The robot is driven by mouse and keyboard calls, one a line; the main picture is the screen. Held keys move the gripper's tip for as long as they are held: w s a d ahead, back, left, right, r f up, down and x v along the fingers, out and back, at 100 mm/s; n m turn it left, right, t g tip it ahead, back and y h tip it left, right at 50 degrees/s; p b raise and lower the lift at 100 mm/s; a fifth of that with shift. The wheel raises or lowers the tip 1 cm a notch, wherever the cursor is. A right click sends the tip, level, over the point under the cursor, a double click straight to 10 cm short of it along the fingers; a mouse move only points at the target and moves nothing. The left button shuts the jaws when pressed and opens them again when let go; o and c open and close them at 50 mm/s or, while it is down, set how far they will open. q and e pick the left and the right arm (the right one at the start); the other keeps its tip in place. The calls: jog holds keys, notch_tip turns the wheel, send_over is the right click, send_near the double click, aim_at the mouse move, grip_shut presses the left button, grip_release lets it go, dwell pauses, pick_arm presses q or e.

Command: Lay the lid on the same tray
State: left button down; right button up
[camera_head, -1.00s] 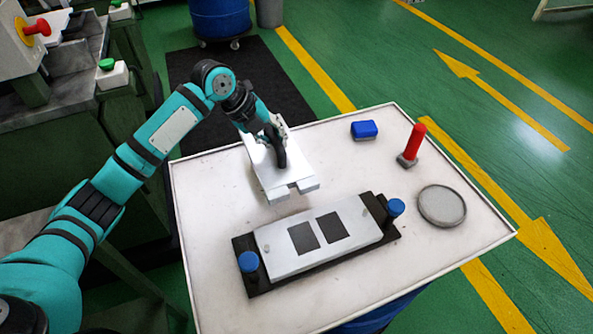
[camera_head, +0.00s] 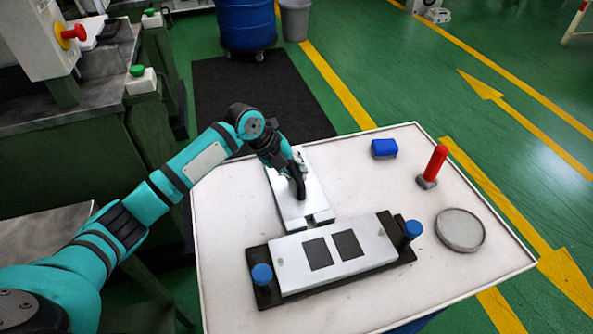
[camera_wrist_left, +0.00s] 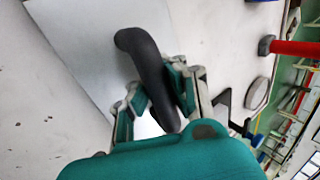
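The lid (camera_head: 287,205) is a pale flat plate with a notched near edge and a black curved handle. My left gripper (camera_head: 297,178) is at the handle, its fingers on both sides of it. In the left wrist view the handle (camera_wrist_left: 150,62) runs between the fingers (camera_wrist_left: 158,98), and the plate (camera_wrist_left: 90,40) shows beyond. The lid's near edge is close to the far side of a pale block (camera_head: 290,272) with two dark squares. The block sits on a black base (camera_head: 340,284) with blue knobs. I cannot tell whether the lid touches the white tray-like tabletop (camera_head: 225,215). My right gripper is not seen.
A blue block (camera_head: 384,148), a red-handled tool (camera_head: 436,163) and a round grey dish (camera_head: 460,230) stand on the right of the tabletop. Its left strip is bare. Machines with buttons stand at the left, and a blue drum (camera_head: 246,22) stands behind.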

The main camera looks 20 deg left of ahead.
pick_arm(q)
jog(key=c, duration=1.9)
grip_release()
jog(key=o, duration=0.5)
jog(key=v, duration=1.2)
jog(key=shift+r, duration=0.1)
